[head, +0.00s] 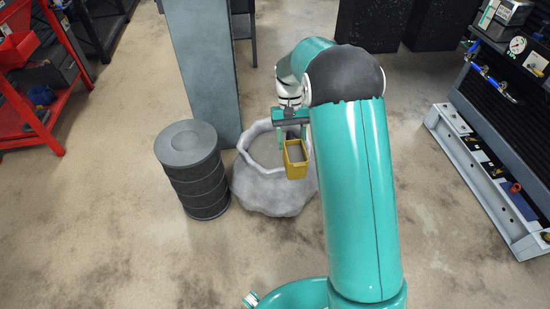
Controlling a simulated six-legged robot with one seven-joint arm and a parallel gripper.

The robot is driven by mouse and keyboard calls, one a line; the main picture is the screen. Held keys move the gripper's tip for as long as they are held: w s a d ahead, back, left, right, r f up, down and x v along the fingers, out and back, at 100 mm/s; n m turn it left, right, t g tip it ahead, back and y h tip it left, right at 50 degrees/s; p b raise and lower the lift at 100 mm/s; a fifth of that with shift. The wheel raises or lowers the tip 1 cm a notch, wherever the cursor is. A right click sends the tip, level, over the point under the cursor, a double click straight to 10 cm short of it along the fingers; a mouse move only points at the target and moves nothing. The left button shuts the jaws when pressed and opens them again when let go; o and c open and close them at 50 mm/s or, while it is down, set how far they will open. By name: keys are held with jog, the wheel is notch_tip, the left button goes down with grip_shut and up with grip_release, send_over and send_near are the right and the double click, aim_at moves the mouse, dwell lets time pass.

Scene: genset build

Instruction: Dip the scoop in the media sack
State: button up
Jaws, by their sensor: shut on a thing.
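The media sack (262,193) is a pale grey, rounded sack with an open, rolled rim, standing on the floor in the middle of the head view. My gripper (285,138) is over the sack's opening and is shut on the scoop. The scoop (296,168) is a yellow, box-shaped piece with a greyish inner face, hanging at the right side of the opening. It overlaps the sack's near right rim in the picture; I cannot tell whether it touches it. My arm hides the sack's right side, and the contents of the sack are not clear.
A dark grey ribbed drum (191,172) stands close left of the sack. A tall grey-blue column (204,70) rises just behind it. A red shelf cart (45,80) is at the far left, and a white rail frame (482,180) at the right. Floor in front is clear.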

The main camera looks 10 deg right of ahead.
jog(key=shift+r, duration=3.6)
jog(key=shift+f, duration=0.1)
notch_tip(320, 180, down, 19)
